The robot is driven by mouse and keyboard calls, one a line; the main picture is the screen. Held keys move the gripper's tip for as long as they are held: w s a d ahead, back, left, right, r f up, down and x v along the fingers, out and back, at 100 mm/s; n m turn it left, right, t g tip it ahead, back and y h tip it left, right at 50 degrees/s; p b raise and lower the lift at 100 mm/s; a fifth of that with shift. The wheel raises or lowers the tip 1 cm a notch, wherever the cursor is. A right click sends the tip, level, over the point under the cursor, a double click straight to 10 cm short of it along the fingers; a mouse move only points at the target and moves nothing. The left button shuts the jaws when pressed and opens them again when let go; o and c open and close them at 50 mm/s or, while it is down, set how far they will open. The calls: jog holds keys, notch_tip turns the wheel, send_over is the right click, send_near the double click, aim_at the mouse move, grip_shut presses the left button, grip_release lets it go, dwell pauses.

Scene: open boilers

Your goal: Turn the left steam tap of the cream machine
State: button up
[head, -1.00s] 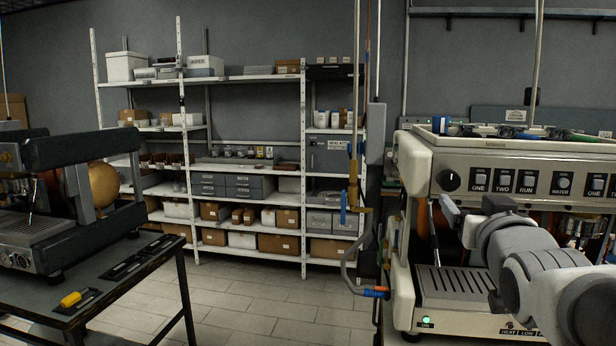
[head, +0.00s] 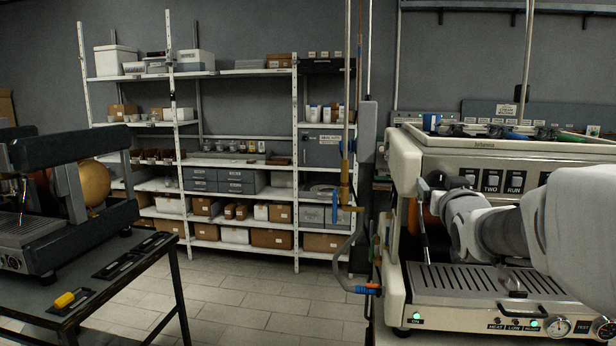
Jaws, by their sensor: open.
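The cream machine (head: 406,172) stands at the right of the head view, its front panel facing me. Its left steam tap, a round black knob (head: 437,180) at the left end of the panel, is now largely covered by my gripper. A thin steam wand (head: 424,232) hangs below it at the left. My gripper (head: 445,186) is open, up at the knob's place at the panel's left end. My arm comes in from the right. Whether the fingers touch the knob or sit around it I cannot tell.
The drip tray (head: 480,280) with small gauges lies below my arm. A pipe with a blue-handled valve (head: 346,212) runs down left of the machine. A dark machine stands on a table (head: 110,275) at the left. Shelves (head: 235,165) line the back; the tiled floor between is clear.

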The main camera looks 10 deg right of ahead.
jog(key=shift+w, duration=0.15)
grip_shut()
dwell(0.4)
